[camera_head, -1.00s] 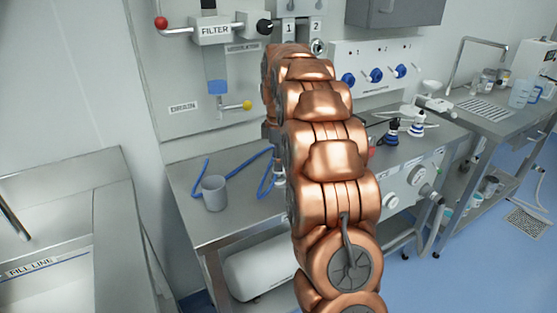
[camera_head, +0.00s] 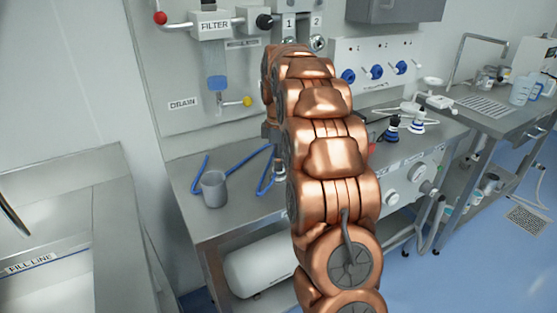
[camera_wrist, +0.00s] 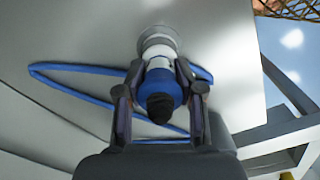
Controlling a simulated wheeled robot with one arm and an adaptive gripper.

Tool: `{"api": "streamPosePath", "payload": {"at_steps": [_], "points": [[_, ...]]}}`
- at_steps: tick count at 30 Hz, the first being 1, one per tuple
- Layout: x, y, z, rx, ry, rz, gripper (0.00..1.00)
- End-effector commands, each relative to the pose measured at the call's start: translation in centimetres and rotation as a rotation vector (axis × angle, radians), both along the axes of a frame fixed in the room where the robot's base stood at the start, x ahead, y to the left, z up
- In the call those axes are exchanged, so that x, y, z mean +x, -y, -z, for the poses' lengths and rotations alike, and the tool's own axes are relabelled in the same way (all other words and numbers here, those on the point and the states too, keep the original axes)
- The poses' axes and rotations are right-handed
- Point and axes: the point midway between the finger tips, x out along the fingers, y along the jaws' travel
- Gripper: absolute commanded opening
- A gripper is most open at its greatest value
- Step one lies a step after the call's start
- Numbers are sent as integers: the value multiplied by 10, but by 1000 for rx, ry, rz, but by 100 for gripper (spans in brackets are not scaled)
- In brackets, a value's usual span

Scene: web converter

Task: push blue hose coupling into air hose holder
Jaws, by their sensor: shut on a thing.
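In the wrist view, my gripper (camera_wrist: 160,76) is shut on the blue hose coupling (camera_wrist: 172,84), with one finger on each side of it. The coupling has a blue body and a black end facing the camera. A white and blue ringed part and a round grey fitting (camera_wrist: 157,32) lie in line beyond it. I cannot tell whether that fitting is the air hose holder, or whether the coupling is seated. The blue hose (camera_wrist: 75,70) loops around the grip; it also lies on the bench in the head view (camera_head: 237,159).
A grey cup (camera_head: 214,189) stands on the steel bench (camera_head: 205,232), left of my arm. A filter panel (camera_head: 175,60) with valves rises behind. Blue knobs (camera_head: 377,72) and small dark fittings (camera_head: 391,131) are right of the arm. A sink basin (camera_head: 60,215) is at left.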

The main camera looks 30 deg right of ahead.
Motion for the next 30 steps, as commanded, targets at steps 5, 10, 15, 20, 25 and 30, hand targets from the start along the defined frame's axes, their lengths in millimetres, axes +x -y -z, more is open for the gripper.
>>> {"api": "streamPosePath", "payload": {"at_steps": [5, 10, 15, 20, 25, 30], "points": [[0, 0, 3, 0, 0, 0, 0], [0, 0, 6, 0, 0, 0, 0], [0, 0, 9, -1, 1, 0, 0], [0, 0, 9, -1, 1, 0, 0], [0, 0, 9, 0, 0, 0, 45], [0, 0, 9, 0, 0, 0, 63]]}}
